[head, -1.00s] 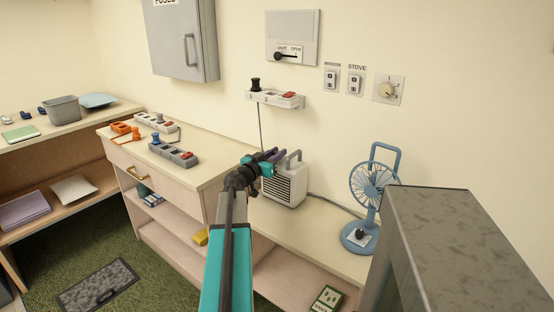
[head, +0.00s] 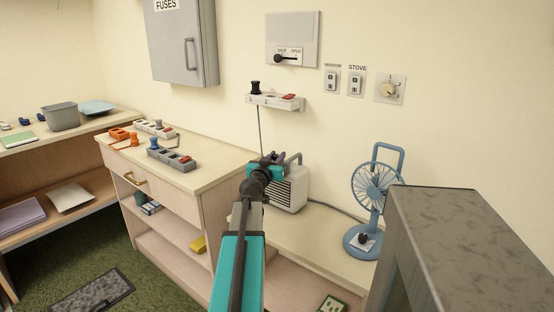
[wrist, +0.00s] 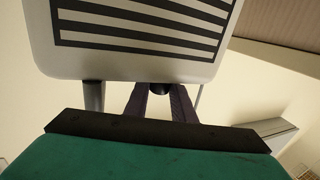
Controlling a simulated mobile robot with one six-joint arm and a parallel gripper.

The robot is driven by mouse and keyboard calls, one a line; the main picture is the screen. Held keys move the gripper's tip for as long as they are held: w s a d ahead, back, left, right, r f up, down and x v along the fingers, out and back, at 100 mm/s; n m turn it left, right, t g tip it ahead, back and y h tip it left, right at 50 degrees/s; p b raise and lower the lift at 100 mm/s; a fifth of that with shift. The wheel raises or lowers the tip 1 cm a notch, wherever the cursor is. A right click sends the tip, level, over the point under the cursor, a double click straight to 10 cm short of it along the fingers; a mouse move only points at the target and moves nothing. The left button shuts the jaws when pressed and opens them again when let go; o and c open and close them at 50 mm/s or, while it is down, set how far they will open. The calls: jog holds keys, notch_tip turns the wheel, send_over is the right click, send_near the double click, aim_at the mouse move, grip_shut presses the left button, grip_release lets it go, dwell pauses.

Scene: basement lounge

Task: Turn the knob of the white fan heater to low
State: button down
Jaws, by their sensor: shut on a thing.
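The white fan heater (head: 298,187) stands on the counter against the wall, with a grey carrying handle and a dark slatted grille. My gripper (head: 273,158) is at its top left and hides part of it in the head view. In the wrist view the heater (wrist: 130,67) fills the top, appearing upside down. There my gripper (wrist: 160,103) has its dark fingers on either side of a small dark knob (wrist: 159,91) at the heater's top edge, and is shut on it. The knob's pointer and setting marks cannot be made out.
A blue fan (head: 375,187) stands to the right on the counter, behind a grey box-like block (head: 440,215). A small wall shelf with a power strip (head: 275,101) is above the heater. More power strips (head: 172,160) lie on the left counter. A cable runs right from the heater.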

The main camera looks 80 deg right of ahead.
jog(key=c, duration=1.5)
grip_release()
jog(key=shift+a, duration=0.1)
jog(key=a+b, duration=0.2)
jog(key=a, duration=0.1)
jog(key=w+a+b, duration=0.1)
jog(key=a+b, duration=0.1)
jog(key=a, duration=0.2)
jog(key=w+a+b, duration=0.1)
jog(key=a+b, duration=0.1)
jog(key=a, duration=0.2)
jog(key=shift+f+b, duration=0.15)
jog(key=shift+b, duration=0.2)
jog(key=b, duration=0.4)
jog(key=shift+a, duration=0.35)
jog(key=a+b, duration=0.1)
jog(key=b, duration=0.4)
jog(key=shift+w+a, duration=0.1)
jog(key=shift+a, duration=0.05)
